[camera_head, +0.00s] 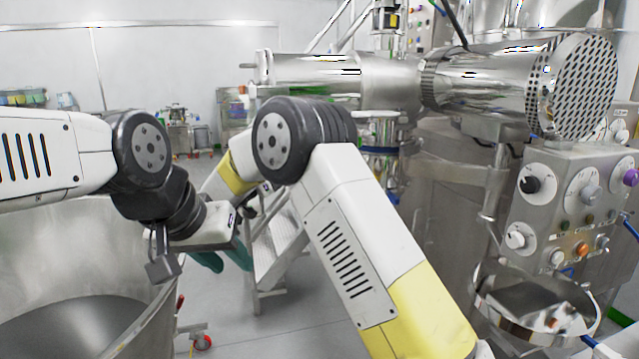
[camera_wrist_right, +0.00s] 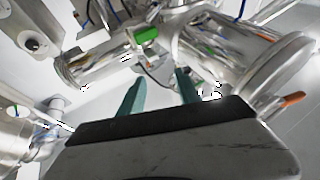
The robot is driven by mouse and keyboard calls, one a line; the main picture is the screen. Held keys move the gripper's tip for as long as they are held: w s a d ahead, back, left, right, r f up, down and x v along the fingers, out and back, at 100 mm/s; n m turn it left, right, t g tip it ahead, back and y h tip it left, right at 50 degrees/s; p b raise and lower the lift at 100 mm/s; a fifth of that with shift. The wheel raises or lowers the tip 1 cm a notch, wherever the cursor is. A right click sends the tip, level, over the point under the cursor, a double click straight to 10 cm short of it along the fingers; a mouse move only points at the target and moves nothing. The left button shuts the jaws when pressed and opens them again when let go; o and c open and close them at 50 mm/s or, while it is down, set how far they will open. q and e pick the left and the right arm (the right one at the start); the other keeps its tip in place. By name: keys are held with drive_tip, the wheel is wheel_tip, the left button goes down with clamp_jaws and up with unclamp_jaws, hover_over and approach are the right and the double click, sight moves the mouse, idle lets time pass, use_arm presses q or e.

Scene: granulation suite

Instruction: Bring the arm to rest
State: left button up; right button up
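My left arm comes in from the left, and its gripper (camera_head: 225,260) hangs past the rim of a large steel bowl. Its teal fingers are apart with nothing seen between them. My right arm rises from the lower right to a raised, bent elbow, and its forearm runs away behind it. The right gripper is not clearly visible in the head view. In the right wrist view its two teal fingers (camera_wrist_right: 160,95) stand apart and empty, with steel pipework beyond them.
A large steel bowl (camera_head: 60,258) fills the lower left. A steel step stand (camera_head: 276,248) is beyond the arms. A control panel (camera_head: 570,205) with knobs and a perforated steel drum (camera_head: 584,88) stand at the right. Grey floor (camera_head: 300,335) shows between.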

drive_tip(key=w+d+r+n+t+y, duration=0.45)
drive_tip(key=w+r+y, duration=0.25)
drive_tip(key=r+y, duration=0.25)
drive_tip(key=s+d+r+n+y, duration=0.2)
drive_tip(key=s+d+n+y, duration=0.15)
drive_tip(key=y, duration=0.55)
drive_tip(key=s+d+f+n+g, duration=0.1)
drive_tip(key=s+d+f+g, duration=0.3)
drive_tip(key=s, duration=0.7)
drive_tip(key=s+d+f+n+g+y, duration=0.1)
drive_tip(key=s+d+f+g, duration=0.3)
drive_tip(key=s+f, duration=0.5)
drive_tip(key=s+d+f+n+g, duration=0.1)
drive_tip(key=s+d+f+g, duration=0.3)
drive_tip(key=s, duration=1)
wheel_tip(320, 180, down, 3)
drive_tip(key=shift+s+d+f, duration=0.1)
drive_tip(key=shift+s+d, duration=0.15)
drive_tip(key=shift+d, duration=0.2)
drive_tip(key=shift+y, duration=0.25)
